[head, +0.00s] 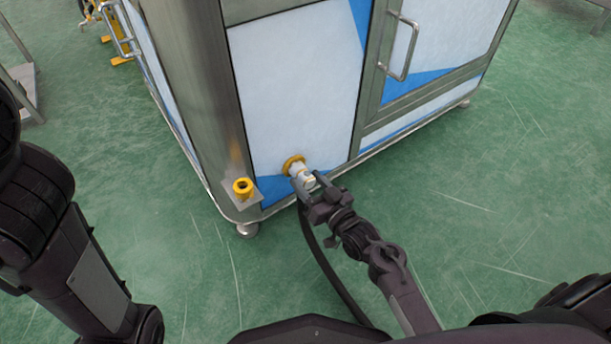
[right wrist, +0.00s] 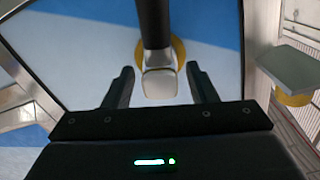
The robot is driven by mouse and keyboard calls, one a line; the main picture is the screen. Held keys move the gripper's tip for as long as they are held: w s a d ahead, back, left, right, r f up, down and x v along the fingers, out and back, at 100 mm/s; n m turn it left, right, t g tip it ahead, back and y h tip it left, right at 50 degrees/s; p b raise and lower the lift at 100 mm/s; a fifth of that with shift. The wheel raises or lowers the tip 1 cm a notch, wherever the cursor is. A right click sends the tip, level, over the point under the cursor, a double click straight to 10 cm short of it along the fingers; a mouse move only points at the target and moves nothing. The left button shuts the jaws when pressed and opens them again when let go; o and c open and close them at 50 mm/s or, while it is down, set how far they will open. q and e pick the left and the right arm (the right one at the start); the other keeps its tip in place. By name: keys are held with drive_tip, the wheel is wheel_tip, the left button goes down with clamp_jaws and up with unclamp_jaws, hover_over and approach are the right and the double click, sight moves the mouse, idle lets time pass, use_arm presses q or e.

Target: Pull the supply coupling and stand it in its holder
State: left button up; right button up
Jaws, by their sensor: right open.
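The supply coupling (head: 308,181) is a pale, off-white fitting seated at a yellow ring (head: 292,163) low on the machine's front panel. A black hose (head: 322,252) hangs from it to the floor. My right gripper (head: 305,184) is open at the coupling. In the right wrist view the coupling (right wrist: 160,84) lies between the two spread fingers (right wrist: 160,70), with a gap on each side. The holder is a yellow ring (head: 243,186) on a small metal bracket at the machine's lower left corner; its bracket plate (right wrist: 297,70) shows in the right wrist view. My left gripper is out of view.
The machine cabinet (head: 290,85) has white and blue panels, steel edges and a door handle (head: 398,45) at the upper right. Its foot (head: 247,230) stands below the holder. The green floor (head: 490,220) is clear at the right.

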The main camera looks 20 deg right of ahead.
sight(311, 185)
drive_tip(key=shift+p, duration=0.35)
idle(0.7)
clamp_jaws()
drive_tip(key=shift+p+v, duration=0.8)
drive_tip(key=shift+v, duration=0.4)
drive_tip(key=shift+p+v, duration=1)
drive_tip(key=shift+v, duration=0.85)
drive_tip(key=shift+r, duration=0.1)
